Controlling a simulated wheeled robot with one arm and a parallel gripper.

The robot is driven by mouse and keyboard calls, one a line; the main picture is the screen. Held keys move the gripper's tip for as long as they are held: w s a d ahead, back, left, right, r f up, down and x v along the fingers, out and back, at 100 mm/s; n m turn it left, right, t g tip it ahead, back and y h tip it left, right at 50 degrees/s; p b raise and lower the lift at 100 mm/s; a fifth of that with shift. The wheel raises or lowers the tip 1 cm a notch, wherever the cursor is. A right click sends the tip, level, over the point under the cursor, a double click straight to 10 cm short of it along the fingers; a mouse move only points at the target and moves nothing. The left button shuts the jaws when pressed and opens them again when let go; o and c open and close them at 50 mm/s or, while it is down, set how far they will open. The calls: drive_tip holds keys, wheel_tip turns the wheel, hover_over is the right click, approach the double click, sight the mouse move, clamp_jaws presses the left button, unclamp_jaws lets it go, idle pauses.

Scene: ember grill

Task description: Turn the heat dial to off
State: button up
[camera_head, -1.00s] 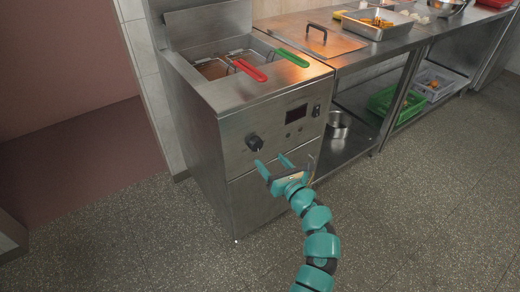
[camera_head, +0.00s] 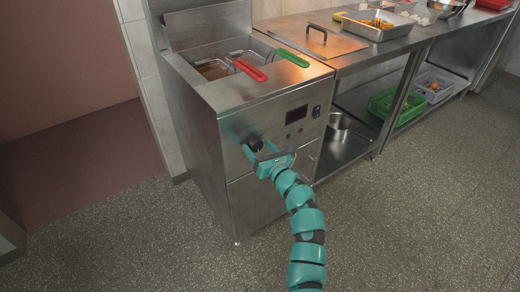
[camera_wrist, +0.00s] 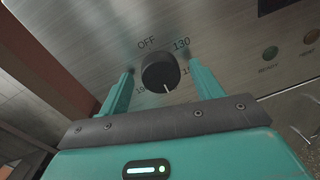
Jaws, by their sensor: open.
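The black heat dial (camera_wrist: 160,74) is on the steel front panel of the fryer (camera_head: 225,150). In the wrist view, "OFF" is printed above it to the left and "130" above it to the right. Its white pointer line is at the lower part of the knob, aimed down, away from "OFF". My gripper (camera_wrist: 160,85) is open, with one teal finger on each side of the dial. Gaps show between the fingers and the dial. In the head view my gripper (camera_head: 262,150) is at the panel and partly covers the dial (camera_head: 254,143).
A dark display (camera_head: 296,115) and small buttons are to the right of the dial. Fryer baskets with red (camera_head: 250,71) and green (camera_head: 292,58) handles sit on top. A steel worktable (camera_head: 350,52) stands to the right. The floor in front is clear.

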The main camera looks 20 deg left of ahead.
drive_tip(key=shift+c, duration=0.3)
drive_tip(key=c, duration=0.9)
drive_tip(key=shift+r+p, duration=0.1)
drive_tip(key=shift+p, duration=0.2)
